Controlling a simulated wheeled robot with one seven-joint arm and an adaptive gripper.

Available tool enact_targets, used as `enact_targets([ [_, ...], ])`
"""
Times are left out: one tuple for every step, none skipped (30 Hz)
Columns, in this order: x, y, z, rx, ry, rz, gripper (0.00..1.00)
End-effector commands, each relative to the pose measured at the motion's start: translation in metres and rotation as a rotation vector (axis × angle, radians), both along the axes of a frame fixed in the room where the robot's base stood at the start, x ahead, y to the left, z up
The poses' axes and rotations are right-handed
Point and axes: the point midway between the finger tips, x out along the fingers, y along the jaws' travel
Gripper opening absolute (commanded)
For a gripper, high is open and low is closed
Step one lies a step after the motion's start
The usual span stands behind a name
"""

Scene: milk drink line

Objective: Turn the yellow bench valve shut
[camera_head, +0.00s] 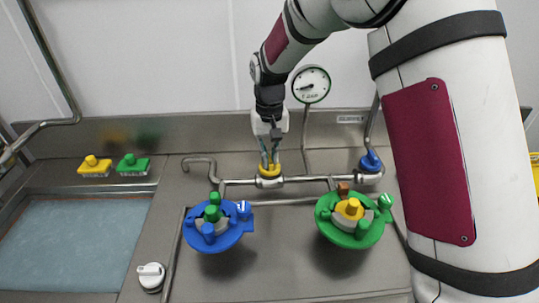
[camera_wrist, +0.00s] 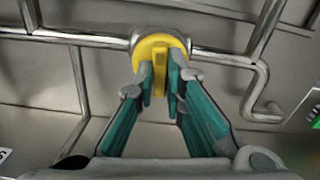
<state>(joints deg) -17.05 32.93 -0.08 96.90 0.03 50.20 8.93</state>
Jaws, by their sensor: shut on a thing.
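The yellow bench valve (camera_head: 269,172) sits on a steel pipe on the bench, below the round gauge. My gripper (camera_head: 270,158) reaches down onto it from above. In the wrist view the yellow valve (camera_wrist: 159,50) shows as a round disc with a raised handle bar. The teal-padded fingers of my gripper (camera_wrist: 160,80) are shut on that bar, one on each side. The bar points along the view, across the run of the pipe. The fingers hide part of the disc.
A blue valve (camera_head: 371,162) stands on the pipe to the right. A pressure gauge (camera_head: 311,85) rises behind. A blue holder (camera_head: 217,228) and a green holder (camera_head: 349,222) stand in front.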

Motion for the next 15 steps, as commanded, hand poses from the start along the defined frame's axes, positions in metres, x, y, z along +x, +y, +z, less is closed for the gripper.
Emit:
enact_targets([
  [0.0006,0.0005,0.0015,0.0,-0.003,-0.025,0.0],
  [0.0006,0.0005,0.0015,0.001,-0.003,-0.041,0.0],
  [0.0008,0.0003,0.0015,0.001,-0.003,-0.06,0.0],
  [0.0008,0.0002,0.0015,0.001,-0.003,-0.073,0.0],
  [0.0008,0.0001,0.0014,0.001,-0.003,-0.086,0.0],
  [0.0009,0.0,0.0015,0.001,-0.003,-0.099,0.0],
  [0.0009,0.0,0.0015,0.001,-0.003,-0.108,0.0],
  [0.0009,0.0001,0.0015,0.001,-0.003,-0.117,0.0],
  [0.0009,0.0001,0.0015,0.001,-0.004,-0.126,0.0],
  [0.0009,0.0002,0.0014,0.001,-0.003,-0.131,0.0],
  [0.0009,0.0002,0.0014,0.001,-0.003,-0.136,0.0],
  [0.001,0.0002,0.0014,0.001,-0.004,-0.142,0.0],
  [0.001,0.0002,0.0014,0.001,-0.003,-0.145,0.0],
  [0.001,0.0003,0.0014,0.001,-0.004,-0.148,0.0],
  [0.001,0.0003,0.0014,0.001,-0.004,-0.151,0.0],
])
